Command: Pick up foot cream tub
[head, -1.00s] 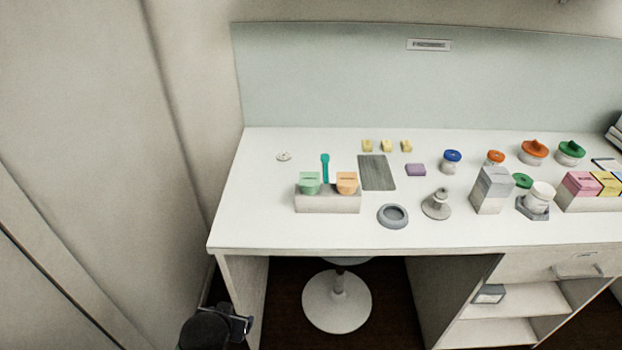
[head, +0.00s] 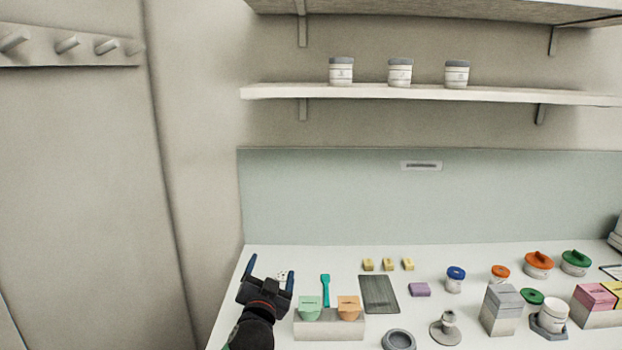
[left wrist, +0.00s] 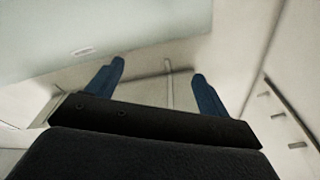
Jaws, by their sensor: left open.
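Two small tubs stand in a pale holder (head: 330,331) on the desk: a green tub (head: 310,308) at left and an orange tub (head: 348,308) at right. Three white jars with grey lids stand on the wall shelf: a left jar (head: 341,72), a middle jar (head: 400,73) and a right jar (head: 456,75). The labels are too small to read, so I cannot tell which is the foot cream tub. My left gripper (head: 271,270) is open and empty, left of the green tub. Its blue fingers also show in the left wrist view (left wrist: 158,70). My right gripper is not in view.
The wall shelf (head: 430,96) runs above the desk's back panel (head: 340,200). A teal spatula (head: 325,289), a grey mat (head: 379,294), a grey ring (head: 399,340) and a grey box (head: 501,310) are on the desk. Pegs (head: 67,45) stick out at upper left.

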